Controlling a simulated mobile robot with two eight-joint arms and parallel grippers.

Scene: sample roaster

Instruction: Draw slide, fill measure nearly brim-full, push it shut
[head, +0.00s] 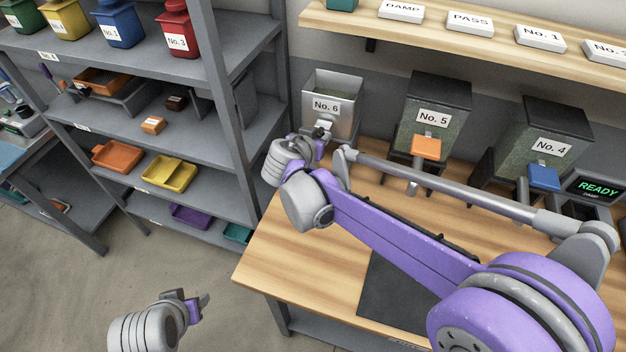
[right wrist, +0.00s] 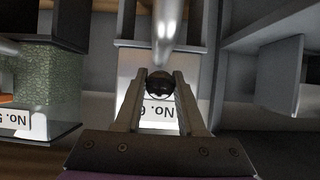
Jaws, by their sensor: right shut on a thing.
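The grey hopper labelled No. 6 (head: 334,92) stands at the back left of the wooden bench. My right gripper (head: 322,138) is at its lower front, below the label. In the right wrist view my right gripper (right wrist: 160,78) is shut on a small dark rounded part (right wrist: 159,86), in front of the upside-down No. 6 label (right wrist: 150,103). I cannot tell whether this part is the slide's handle. A shiny metal tube (right wrist: 170,30) shows just beyond the fingertips. My left gripper (head: 198,303) hangs over the floor, apart from everything; its jaw gap is unclear. I cannot make out a measure.
Hoppers No. 5 (head: 436,105) with an orange tab and No. 4 (head: 546,138) with a blue tab stand to the right. A display (head: 592,187) reads READY. A dark mat (head: 390,295) lies under my right arm. Grey shelves (head: 222,70) hold coloured bins and trays at left.

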